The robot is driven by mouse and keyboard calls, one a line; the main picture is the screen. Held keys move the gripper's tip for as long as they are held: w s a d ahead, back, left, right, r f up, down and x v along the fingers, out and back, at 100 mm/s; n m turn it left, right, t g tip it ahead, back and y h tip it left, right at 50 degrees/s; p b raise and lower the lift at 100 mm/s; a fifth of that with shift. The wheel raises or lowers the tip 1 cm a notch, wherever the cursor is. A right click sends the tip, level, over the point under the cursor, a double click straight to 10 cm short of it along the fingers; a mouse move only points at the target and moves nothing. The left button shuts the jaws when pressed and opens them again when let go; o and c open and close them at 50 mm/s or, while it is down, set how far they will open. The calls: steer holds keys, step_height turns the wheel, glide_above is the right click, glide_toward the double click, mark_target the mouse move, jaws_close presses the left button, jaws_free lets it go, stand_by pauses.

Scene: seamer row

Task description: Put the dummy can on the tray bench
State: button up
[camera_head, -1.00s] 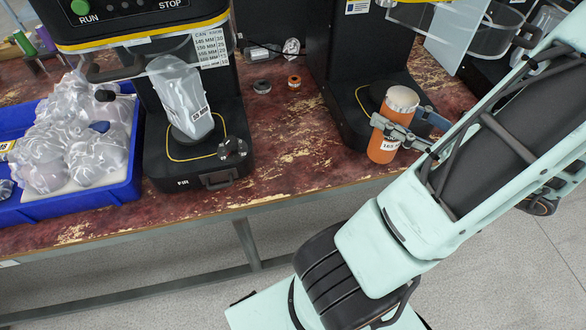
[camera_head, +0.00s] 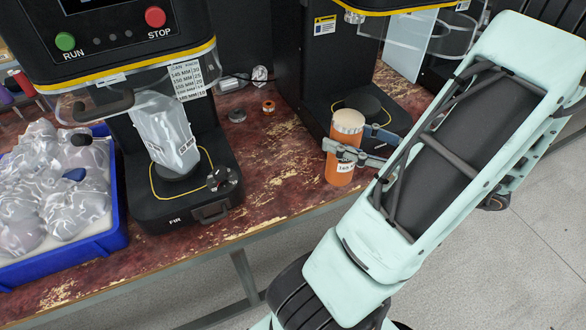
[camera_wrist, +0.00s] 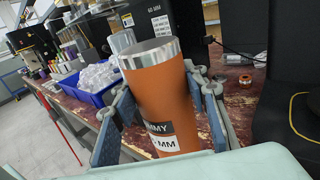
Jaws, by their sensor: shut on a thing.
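The dummy can (camera_head: 345,150) is an orange cylinder with a silver top band and a white label ending in "MM". My gripper (camera_head: 352,152) is shut around its side and holds it upright near the front edge of the bench. In the wrist view the can (camera_wrist: 161,95) stands between the two fingers of my gripper (camera_wrist: 165,110), and its label partly reads "MMY". Whether its base touches the bench is hard to tell. No surface in view is labelled as the tray bench.
The left seamer (camera_head: 190,200) holds a bagged clear item (camera_head: 165,135) on its pedestal. A blue tray (camera_head: 118,225) of bagged items lies left of it. A second seamer (camera_head: 315,110) stands behind the can. Small rings (camera_head: 268,107) lie on the worn red bench (camera_head: 285,180).

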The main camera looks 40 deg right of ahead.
mark_target(344, 173)
steer(key=w+a+f+b, duration=0.3)
steer(key=w+f+b, duration=0.1)
steer(key=w+f, duration=0.6)
steer(key=shift+w+a+f, duration=0.2)
steer(key=shift+w+f, duration=0.05)
steer(key=shift+f, duration=0.55)
steer(key=shift+f, duration=0.2)
steer(key=o, duration=1.3)
steer(key=shift+r, duration=0.15)
steer(key=p+v, duration=0.1)
steer(key=v, duration=1.1)
